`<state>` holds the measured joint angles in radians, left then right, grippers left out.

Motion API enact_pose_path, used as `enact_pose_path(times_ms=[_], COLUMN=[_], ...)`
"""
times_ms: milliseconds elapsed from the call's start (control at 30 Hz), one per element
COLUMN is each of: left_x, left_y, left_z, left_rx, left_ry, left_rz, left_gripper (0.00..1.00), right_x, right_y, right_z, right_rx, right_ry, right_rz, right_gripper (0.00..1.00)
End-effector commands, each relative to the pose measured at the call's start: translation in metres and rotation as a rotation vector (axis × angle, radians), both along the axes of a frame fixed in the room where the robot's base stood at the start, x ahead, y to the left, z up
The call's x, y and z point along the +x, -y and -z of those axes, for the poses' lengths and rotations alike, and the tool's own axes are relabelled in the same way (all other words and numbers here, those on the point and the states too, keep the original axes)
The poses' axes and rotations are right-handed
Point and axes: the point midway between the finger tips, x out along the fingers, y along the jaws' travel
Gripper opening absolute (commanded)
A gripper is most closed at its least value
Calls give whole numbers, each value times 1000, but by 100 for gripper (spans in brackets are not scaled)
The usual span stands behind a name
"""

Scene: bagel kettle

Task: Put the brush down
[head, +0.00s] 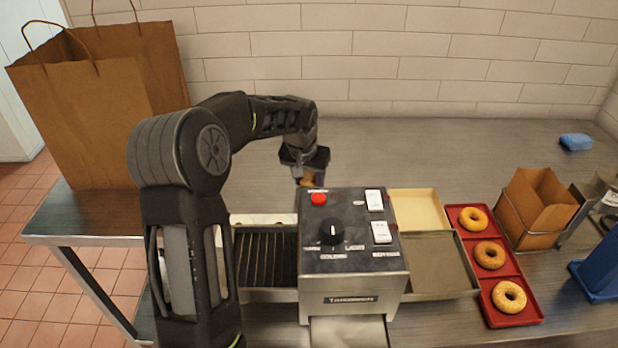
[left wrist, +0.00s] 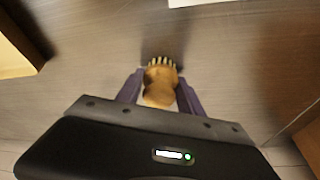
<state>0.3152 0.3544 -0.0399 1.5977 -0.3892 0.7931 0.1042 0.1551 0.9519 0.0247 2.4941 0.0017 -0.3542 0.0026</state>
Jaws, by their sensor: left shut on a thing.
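The brush (left wrist: 159,88) has a tan wooden body with a row of pale bristles at its far end. My left gripper (left wrist: 160,92) is shut on the brush's body, with a dark finger on each side. In the head view, my left gripper (head: 303,172) is behind the toaster machine, and a small tan part of the brush (head: 306,181) shows below it. The bristles point at the steel counter (head: 420,150). I cannot tell whether they touch it. My right gripper is not in view.
The toaster machine (head: 352,262) stands just in front of the brush. A cream tray (head: 420,208) and a red tray (head: 511,262) with bagels lie to its right. A paper bag (head: 90,110) stands at left. The back counter is clear, with a blue sponge (head: 575,142) far right.

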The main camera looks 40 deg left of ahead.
Motion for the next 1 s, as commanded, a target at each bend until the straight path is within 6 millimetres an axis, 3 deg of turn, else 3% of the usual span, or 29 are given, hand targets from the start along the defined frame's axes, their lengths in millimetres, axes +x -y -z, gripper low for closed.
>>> enact_pose_path(times_ms=[300,333,567,1000], left_x=[0,0,0,-1], left_y=[0,0,0,0], left_z=[4,3,2,-7], left_rx=[1,1,1,2], left_ry=[1,1,1,3], left_rz=[1,1,1,1], left_gripper=[12,46,65,66], right_x=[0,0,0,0], right_y=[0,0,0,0], right_z=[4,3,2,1], right_rx=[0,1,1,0], right_ry=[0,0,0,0], right_rz=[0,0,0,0], right_gripper=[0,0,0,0])
